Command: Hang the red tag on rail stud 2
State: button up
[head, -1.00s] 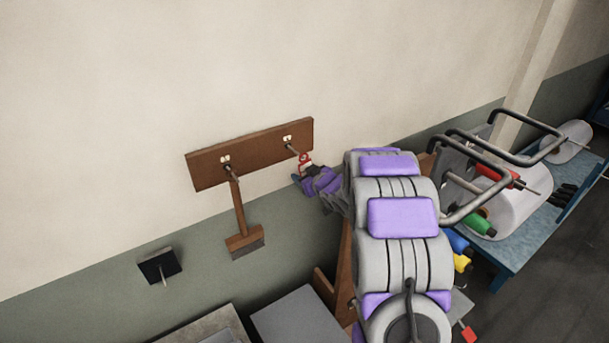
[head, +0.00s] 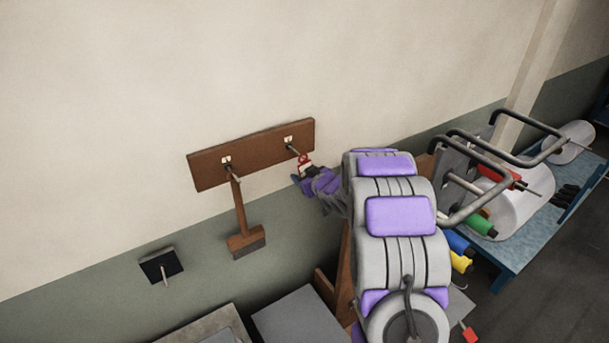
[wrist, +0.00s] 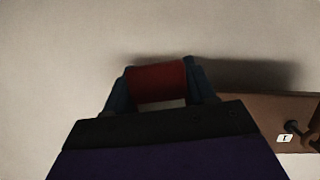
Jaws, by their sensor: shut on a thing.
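The red tag (head: 304,161) is between the fingers of my gripper (head: 302,172), at the right end of the wooden rail (head: 255,153) on the wall. In the wrist view the red tag (wrist: 158,84) fills the space between the blue-grey fingers of my gripper (wrist: 160,88). The right stud (head: 294,149) sticks out under a small white label and its tip is close to the tag's top. Whether the tag's hole is around the stud or only beside it, I cannot tell. The left stud (head: 229,168) carries a brush.
The wooden brush (head: 242,225) hangs below the rail's left end. A dark plate with a peg (head: 161,266) is on the wall lower left. A blue bench (head: 517,232) with rolls and coloured spools stands right, behind bent metal bars (head: 480,170). The wall above the rail is clear.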

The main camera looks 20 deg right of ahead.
jog(key=shift+f, duration=0.15)
jog(key=o, duration=1.3)
jog(key=shift+c, duration=0.2)
jog(key=shift+s, duration=0.1)
jog(key=v, duration=0.8)
jog(key=shift+s+p, duration=0.3)
jog(key=shift+s, duration=0.2)
jog(key=shift+f, duration=0.15)
